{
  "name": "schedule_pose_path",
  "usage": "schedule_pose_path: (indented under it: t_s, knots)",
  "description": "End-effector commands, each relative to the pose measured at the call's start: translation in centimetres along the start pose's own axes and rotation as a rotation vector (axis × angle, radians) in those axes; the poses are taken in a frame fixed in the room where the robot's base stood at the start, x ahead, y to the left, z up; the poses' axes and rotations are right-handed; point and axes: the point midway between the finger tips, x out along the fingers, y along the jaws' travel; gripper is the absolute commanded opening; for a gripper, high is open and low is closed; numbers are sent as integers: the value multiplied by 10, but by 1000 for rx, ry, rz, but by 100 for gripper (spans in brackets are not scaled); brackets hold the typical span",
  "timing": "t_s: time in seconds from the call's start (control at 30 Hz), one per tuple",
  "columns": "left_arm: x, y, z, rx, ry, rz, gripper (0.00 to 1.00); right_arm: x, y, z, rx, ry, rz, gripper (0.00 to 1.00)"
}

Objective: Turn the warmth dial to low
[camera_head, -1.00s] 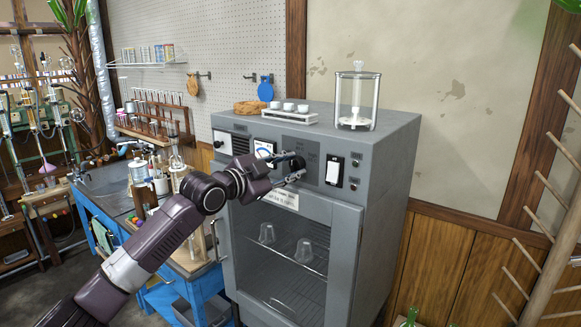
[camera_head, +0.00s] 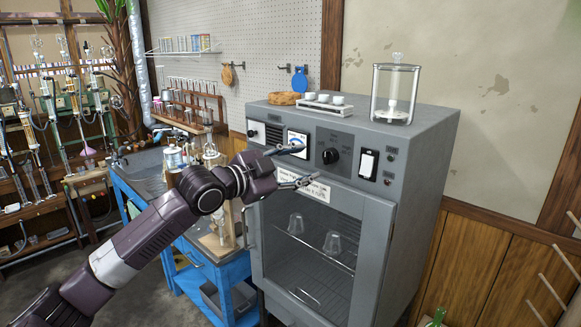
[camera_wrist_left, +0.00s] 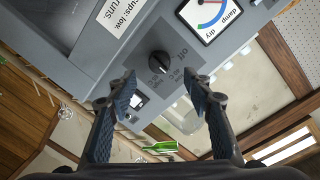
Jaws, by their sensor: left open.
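The black warmth dial (camera_head: 330,156) is a round knob on the grey cabinet's (camera_head: 415,150) upper front panel. It also shows in the left wrist view (camera_wrist_left: 159,61), with small print around it; "off" is legible there, but the low mark and the exact pointer setting are not clear. My left gripper (camera_head: 304,165) is open and empty, just left of the dial in the head view. In the left wrist view its fingers (camera_wrist_left: 164,88) are spread, with the dial ahead of them, uncovered and apart from both fingertips. My right gripper is not in view.
A gauge (camera_head: 298,143) sits left of the dial and a white rocker switch (camera_head: 368,163) right of it. A glass jar (camera_head: 395,92) and a small rack of cups (camera_head: 325,106) stand on the cabinet top. The glazed door (camera_head: 315,245) below is closed.

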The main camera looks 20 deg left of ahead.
Motion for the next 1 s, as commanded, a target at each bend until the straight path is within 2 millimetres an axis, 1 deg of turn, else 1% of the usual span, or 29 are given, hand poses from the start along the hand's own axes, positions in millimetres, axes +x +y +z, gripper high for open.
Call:
schedule_pose_path:
  t_s: [0.03,0.1,0.2,0.33,0.87,0.97,1.0]
  knots:
    - [-10,1,1,5,-3,1,46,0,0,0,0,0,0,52]
    - [-21,1,1,3,-3,1,46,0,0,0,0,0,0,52]
    - [-32,1,1,2,-1,1,46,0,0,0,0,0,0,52]
    - [-40,1,0,1,0,1,46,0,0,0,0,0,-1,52]
    - [-42,0,0,0,1,1,46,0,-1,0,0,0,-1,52]
    - [-38,3,9,-16,-10,-1,46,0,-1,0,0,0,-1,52]
    - [-34,6,20,-33,-24,-4,46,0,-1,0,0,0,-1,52]
